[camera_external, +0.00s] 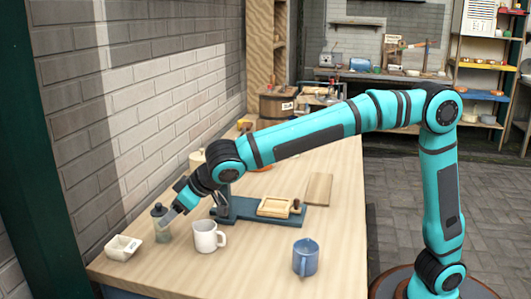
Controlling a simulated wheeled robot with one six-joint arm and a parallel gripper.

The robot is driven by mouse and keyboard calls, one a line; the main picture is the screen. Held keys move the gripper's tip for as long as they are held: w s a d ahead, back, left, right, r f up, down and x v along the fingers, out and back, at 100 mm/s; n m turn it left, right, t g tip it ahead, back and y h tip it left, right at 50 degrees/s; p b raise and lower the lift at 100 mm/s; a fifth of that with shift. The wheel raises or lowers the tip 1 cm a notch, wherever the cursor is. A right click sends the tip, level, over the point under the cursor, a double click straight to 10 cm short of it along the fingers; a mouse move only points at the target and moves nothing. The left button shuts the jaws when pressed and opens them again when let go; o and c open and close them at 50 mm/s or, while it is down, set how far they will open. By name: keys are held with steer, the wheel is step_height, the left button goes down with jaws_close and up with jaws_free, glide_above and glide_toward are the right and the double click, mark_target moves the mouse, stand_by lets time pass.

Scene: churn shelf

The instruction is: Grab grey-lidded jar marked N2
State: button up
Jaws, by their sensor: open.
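A small jar (162,235) with a dark grey lid and a pale greenish body stands on the wooden table near its left end. No N2 mark can be read on it at this size. My gripper (171,215) reaches down from the right to the jar, its fingers beside the upper part of the jar and overlapping it in the view. It is open. Whether the fingers touch the jar or have it between them I cannot tell.
A white mug (205,237) stands close right of the jar. A white two-part dish (123,247) sits to its left. A blue mug (305,258) is nearer the front edge. A blue-green board (240,210) with a wooden tray (275,207) lies behind. The brick wall borders the left.

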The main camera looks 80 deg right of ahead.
steer(key=shift+x, duration=2.65)
steer(key=shift+w+r, duration=0.1)
jaws_close()
